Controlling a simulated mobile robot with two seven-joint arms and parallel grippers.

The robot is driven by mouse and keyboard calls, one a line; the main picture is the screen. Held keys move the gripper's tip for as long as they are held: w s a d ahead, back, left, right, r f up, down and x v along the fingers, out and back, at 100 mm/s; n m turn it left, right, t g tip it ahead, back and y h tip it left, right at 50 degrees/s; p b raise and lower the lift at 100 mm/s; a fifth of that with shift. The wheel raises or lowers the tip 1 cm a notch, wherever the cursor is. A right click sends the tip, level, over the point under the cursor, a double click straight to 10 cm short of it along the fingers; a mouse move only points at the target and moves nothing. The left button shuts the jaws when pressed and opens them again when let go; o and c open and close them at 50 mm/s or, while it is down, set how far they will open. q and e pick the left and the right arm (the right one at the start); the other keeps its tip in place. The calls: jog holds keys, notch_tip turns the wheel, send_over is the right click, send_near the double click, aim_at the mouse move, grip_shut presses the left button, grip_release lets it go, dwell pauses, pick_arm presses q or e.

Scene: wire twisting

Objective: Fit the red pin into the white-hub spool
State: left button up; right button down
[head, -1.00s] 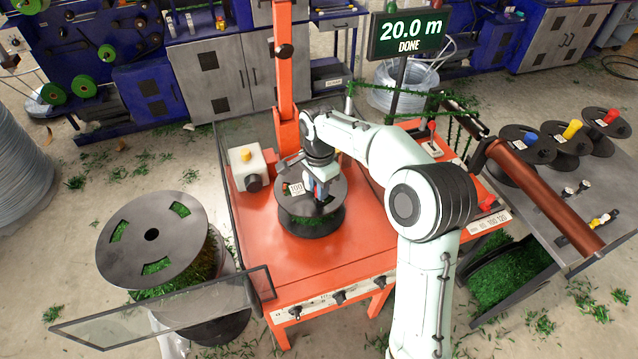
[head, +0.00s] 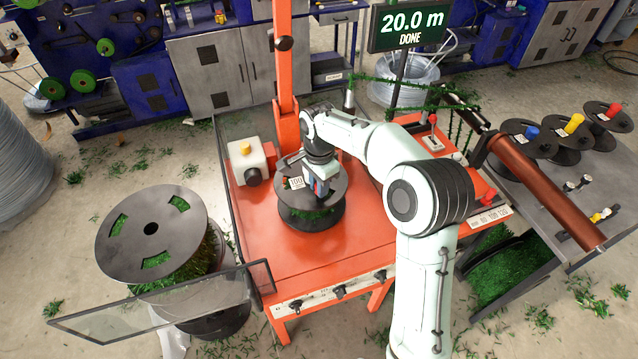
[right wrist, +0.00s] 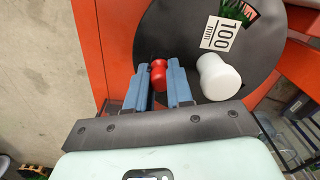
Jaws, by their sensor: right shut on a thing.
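My right gripper (right wrist: 157,72) is shut on the red pin (right wrist: 158,76), held between its two blue fingers. The pin is over the black flange of the spool (right wrist: 165,30), beside the white hub (right wrist: 217,78), which stands to its right in the right wrist view. I cannot tell whether the pin touches the flange. In the head view the spool (head: 297,213) sits on the orange machine table, with green material wound on it and a "100 mm" label on top. My right gripper (head: 318,182) covers the hub and pin there. My left gripper is not in view.
An orange column (head: 285,70) stands behind the spool. A white box with a yellow button (head: 247,160) is at its left. A clear guard panel (head: 165,305) is at the front left. The table front (head: 305,262) is clear. The display (head: 410,27) reads 20.0 m DONE.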

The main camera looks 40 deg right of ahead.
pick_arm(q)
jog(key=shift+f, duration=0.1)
pick_arm(e)
jog(key=shift+f, duration=0.25)
jog(key=c, duration=0.9)
grip_release()
jog(key=shift+r, duration=0.1)
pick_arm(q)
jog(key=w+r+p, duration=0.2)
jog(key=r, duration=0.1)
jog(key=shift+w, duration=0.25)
pick_arm(e)
notch_tip(320, 180, up, 13)
jog(key=shift+r, duration=0.15)
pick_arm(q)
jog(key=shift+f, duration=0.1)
